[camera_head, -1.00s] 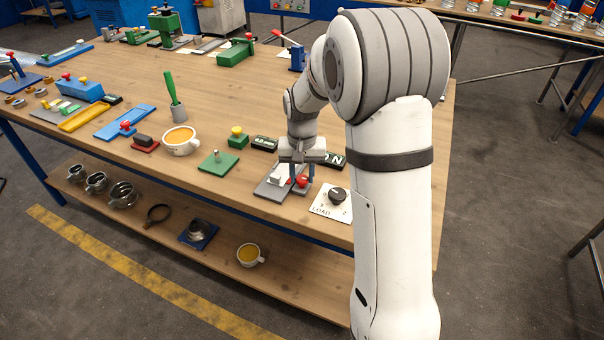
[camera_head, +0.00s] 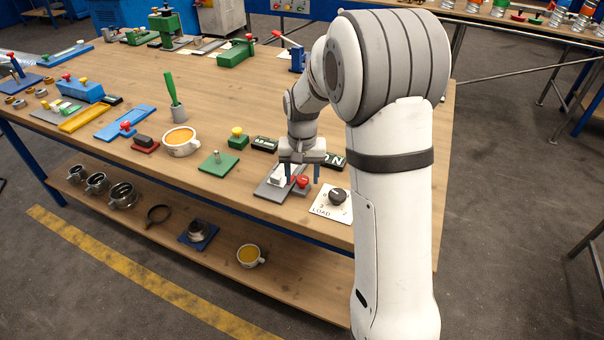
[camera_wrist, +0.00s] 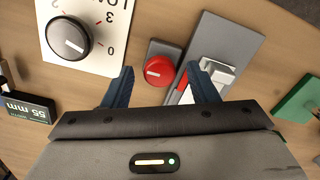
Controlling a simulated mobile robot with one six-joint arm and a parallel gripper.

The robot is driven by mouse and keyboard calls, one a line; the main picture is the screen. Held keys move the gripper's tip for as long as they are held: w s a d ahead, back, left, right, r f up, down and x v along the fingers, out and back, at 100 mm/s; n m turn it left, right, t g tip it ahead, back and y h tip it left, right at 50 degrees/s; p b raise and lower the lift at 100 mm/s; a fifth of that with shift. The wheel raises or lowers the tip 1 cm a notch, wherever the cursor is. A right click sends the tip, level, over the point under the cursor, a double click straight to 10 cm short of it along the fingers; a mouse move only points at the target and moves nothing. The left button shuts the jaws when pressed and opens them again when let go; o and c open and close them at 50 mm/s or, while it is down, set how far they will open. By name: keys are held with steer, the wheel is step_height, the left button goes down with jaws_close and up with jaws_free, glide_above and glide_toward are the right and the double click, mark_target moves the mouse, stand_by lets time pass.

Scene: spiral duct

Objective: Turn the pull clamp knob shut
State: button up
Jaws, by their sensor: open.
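A round red knob (camera_head: 302,181) with a pale bar mark sits on a small grey block (camera_wrist: 155,48) at the bench's front edge. I take it for the pull clamp knob. It also shows in the wrist view (camera_wrist: 159,71). Beside it lies a grey plate (camera_head: 268,189) with a white block (camera_wrist: 216,73) and a red strip. My gripper (camera_head: 302,177) is open above the knob and points down. In the wrist view its blue fingers (camera_wrist: 161,84) stand either side of the knob, apart from it; the right finger overlaps the white block in the picture.
A white load card with a black dial (camera_head: 338,195) lies close on the right. Black label blocks (camera_head: 264,144) stand behind the gripper. A green plate with a post (camera_head: 218,162) lies to the left. The bench edge is close in front.

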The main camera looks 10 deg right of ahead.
mark_target(302, 178)
steer(key=shift+r, duration=3.9)
